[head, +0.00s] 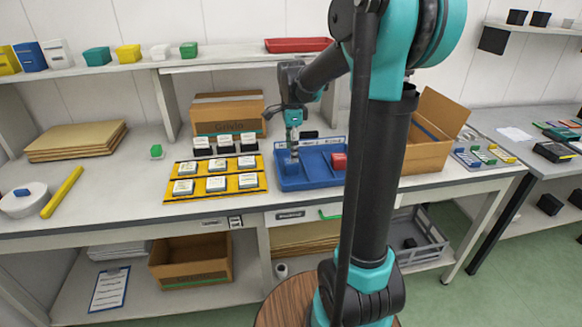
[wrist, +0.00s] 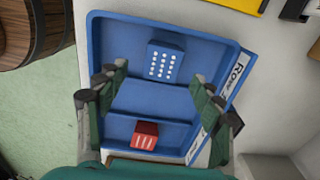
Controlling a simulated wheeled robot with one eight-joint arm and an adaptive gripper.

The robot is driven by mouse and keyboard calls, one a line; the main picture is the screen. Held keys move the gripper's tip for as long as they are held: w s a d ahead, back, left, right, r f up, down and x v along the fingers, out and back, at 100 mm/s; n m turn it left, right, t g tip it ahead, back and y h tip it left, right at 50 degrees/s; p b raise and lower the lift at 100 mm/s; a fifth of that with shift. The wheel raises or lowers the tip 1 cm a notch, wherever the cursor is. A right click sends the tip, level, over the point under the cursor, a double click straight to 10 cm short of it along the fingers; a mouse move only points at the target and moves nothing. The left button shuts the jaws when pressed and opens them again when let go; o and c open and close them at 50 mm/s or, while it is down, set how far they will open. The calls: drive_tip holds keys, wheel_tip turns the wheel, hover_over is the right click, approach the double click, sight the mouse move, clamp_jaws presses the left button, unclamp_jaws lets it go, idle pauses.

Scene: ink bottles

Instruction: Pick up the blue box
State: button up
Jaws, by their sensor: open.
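The blue box (wrist: 165,60) sits in one section of the blue tray (wrist: 110,60) on the workbench. It has white dots on its upper face, and it also shows in the head view (head: 290,167) at the tray's left. My gripper (wrist: 158,80) is open and empty, above the tray, its two fingers spread wide. In the wrist view the blue box lies between and beyond the fingertips, apart from them. In the head view my gripper (head: 293,147) points down over the tray's left section. A red box (wrist: 145,134) with white stripes sits in the other section.
Yellow racks (head: 215,187) with several white-topped bottles stand left of the tray. A cardboard box (head: 227,116) stands behind, and an open carton (head: 428,135) is to the right. A shelf (head: 130,66) with small coloured boxes runs above. The far left bench has free room.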

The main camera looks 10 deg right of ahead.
sight(291, 166)
drive_tip(key=shift+w+f, duration=0.15)
drive_tip(key=shift+f, duration=2.65)
drive_tip(key=shift+c, duration=0.6)
drive_tip(key=shift+a, duration=0.1)
drive_tip(key=c, duration=1.2)
drive_tip(key=shift+o, duration=0.2)
